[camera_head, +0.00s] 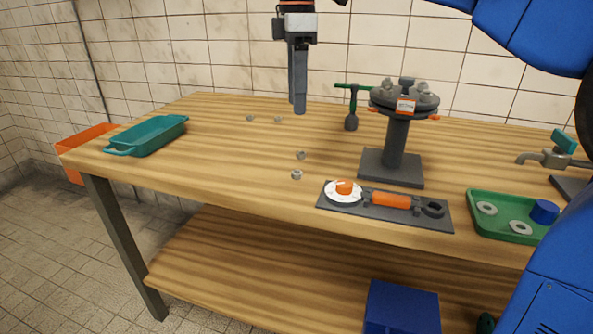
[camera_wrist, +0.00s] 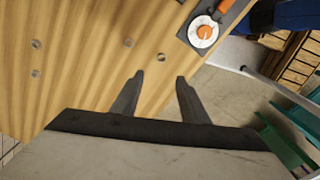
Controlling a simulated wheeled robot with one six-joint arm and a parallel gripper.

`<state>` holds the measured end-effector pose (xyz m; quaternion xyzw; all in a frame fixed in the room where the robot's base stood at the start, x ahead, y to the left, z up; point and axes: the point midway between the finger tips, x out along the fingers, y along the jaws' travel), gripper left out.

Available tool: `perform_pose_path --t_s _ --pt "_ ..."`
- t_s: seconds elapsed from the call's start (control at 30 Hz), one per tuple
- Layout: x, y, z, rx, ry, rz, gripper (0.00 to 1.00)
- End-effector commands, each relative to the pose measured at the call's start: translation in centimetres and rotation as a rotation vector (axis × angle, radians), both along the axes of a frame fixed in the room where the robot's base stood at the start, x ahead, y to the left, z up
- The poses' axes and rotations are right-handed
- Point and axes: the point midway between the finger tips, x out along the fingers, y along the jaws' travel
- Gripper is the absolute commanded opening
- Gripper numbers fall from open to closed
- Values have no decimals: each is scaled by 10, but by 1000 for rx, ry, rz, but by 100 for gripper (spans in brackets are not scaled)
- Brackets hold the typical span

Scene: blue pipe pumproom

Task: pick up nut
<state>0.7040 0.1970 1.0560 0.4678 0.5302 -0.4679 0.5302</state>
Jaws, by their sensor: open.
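Several small grey metal nuts lie apart on the wooden table. Two are toward the back, a left one (camera_head: 250,118) and a right one (camera_head: 278,119). Two are nearer the front, one (camera_head: 301,155) a little behind the other (camera_head: 297,175). In the wrist view, one nut (camera_wrist: 161,57) shows just above the gap between the fingertips, and another nut (camera_wrist: 128,42) is up and left of it. My gripper (camera_head: 299,108) points down above the table, empty. Its two fingers stand apart in the wrist view (camera_wrist: 160,76).
A dark plate (camera_head: 331,206) with a white disc and orange-handled part lies at the front edge. Right of the nuts stands a flanged pedestal (camera_head: 397,145). A green tray (camera_head: 487,231) holds washers and a blue part. A teal tray (camera_head: 150,135) is at left. The table's left-middle is clear.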

Motion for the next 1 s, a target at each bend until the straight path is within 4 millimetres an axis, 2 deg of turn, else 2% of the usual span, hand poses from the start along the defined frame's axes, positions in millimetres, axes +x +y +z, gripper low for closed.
perform_pose_path --t_s 0.5,0.87,1.0 --pt "-1 0 -90 -1 2 -1 41" --pt "-2 1 -116 -1 1 -1 41" --pt "-6 4 -136 -1 2 -1 41"
